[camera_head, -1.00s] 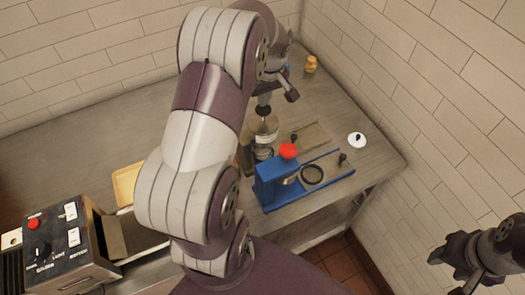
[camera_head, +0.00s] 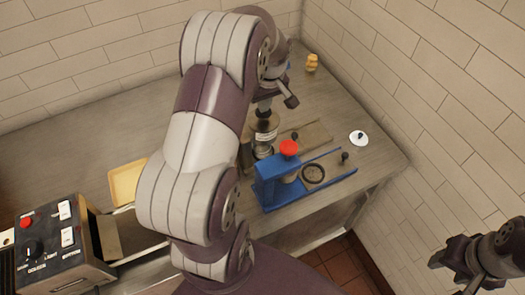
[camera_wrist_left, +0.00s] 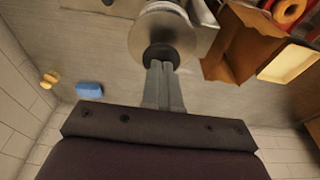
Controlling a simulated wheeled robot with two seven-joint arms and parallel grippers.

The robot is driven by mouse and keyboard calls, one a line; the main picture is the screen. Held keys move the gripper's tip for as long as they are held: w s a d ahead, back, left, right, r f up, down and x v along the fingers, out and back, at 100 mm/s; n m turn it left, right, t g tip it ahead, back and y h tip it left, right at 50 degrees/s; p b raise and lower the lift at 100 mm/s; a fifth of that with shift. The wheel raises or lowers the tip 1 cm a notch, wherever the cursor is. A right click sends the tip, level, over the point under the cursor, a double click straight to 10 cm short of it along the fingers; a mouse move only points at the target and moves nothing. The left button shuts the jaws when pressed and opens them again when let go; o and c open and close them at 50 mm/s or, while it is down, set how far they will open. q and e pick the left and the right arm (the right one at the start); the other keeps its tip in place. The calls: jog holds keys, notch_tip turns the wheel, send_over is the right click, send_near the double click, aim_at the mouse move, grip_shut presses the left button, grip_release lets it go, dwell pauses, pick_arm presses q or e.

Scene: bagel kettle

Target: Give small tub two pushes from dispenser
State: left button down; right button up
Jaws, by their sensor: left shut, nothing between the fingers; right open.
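In the head view my left arm hides most of that gripper. The small tub cannot be made out clearly; a dark shape (camera_head: 263,151) sits below the bottle. My right gripper (camera_head: 440,258) is open and empty at the lower right.
A blue press (camera_head: 272,188) with a red knob stands in front of the bottle. A white lid (camera_head: 358,138) lies to its right. A yellow tray (camera_head: 118,196) and a control box (camera_head: 62,250) are at the left. A blue block (camera_wrist_left: 89,90) lies behind.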

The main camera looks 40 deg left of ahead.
pick_arm(q)
jog(key=shift+f, duration=0.4)
jog(key=shift+r, duration=0.1)
jog(key=shift+w+a+p+v, duration=0.1)
jog(key=shift+a+p+v, duration=0.1)
jog(key=shift+p+v, duration=0.75)
jog(key=shift+w+a+p+v, duration=0.1)
jog(key=shift+a+p+v, duration=0.1)
jog(key=shift+p+v, duration=0.75)
jog(key=shift+r+b, duration=0.3)
jog(key=shift+r, duration=0.05)
jog(key=p+v, duration=0.1)
jog(key=v, duration=0.1)
jog(key=p+v, duration=0.2)
jog(key=a+p+v, duration=0.1)
jog(key=shift+w+r, duration=0.25)
jog(key=shift+r, duration=0.3)
jog(key=shift+d, duration=0.1)
